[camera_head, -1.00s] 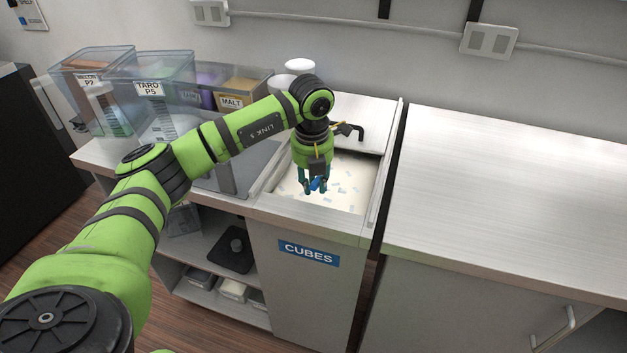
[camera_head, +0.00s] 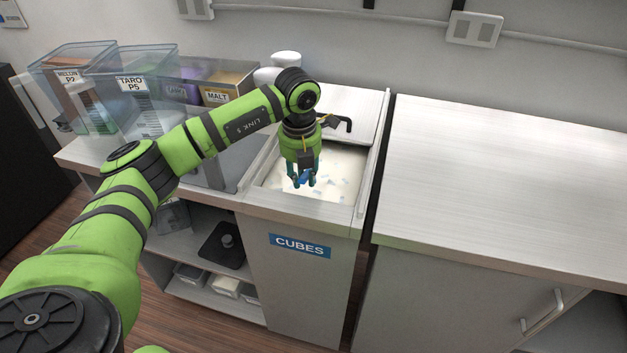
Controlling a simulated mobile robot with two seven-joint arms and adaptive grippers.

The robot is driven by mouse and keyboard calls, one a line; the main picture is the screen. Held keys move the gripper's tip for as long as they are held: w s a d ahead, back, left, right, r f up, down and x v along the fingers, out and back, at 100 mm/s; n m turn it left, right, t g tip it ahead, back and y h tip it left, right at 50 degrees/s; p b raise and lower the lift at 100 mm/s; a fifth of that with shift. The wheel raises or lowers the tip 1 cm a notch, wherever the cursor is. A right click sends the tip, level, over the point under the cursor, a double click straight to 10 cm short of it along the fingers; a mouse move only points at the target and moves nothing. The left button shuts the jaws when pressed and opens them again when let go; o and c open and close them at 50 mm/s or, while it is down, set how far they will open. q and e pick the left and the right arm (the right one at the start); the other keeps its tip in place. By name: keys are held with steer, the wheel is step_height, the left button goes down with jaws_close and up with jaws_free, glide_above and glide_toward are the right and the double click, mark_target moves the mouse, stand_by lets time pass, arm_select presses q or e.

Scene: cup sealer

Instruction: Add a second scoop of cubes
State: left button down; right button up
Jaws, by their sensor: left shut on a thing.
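My left gripper (camera_head: 301,178) points down over the open bin of cubes (camera_head: 330,165), which is built into the counter. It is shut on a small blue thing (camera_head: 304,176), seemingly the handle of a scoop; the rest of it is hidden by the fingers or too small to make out. The bin holds pale, whitish cubes. A blue label reading CUBES (camera_head: 300,246) is on the cabinet front below the bin. My right gripper is not in view.
Clear tubs labelled MELON (camera_head: 68,78) and TARO (camera_head: 131,84) and a MALT box (camera_head: 217,95) stand on the left counter. White round containers (camera_head: 286,60) stand behind my arm. The right counter (camera_head: 500,160) is bare. A black handle (camera_head: 345,122) sits on the bin's lid.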

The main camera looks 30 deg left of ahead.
arm_select(q)
steer(key=shift+r, duration=0.1)
stand_by(0.4)
step_height(320, 180, up, 13)
steer(key=p, duration=0.9)
stand_by(0.6)
stand_by(0.4)
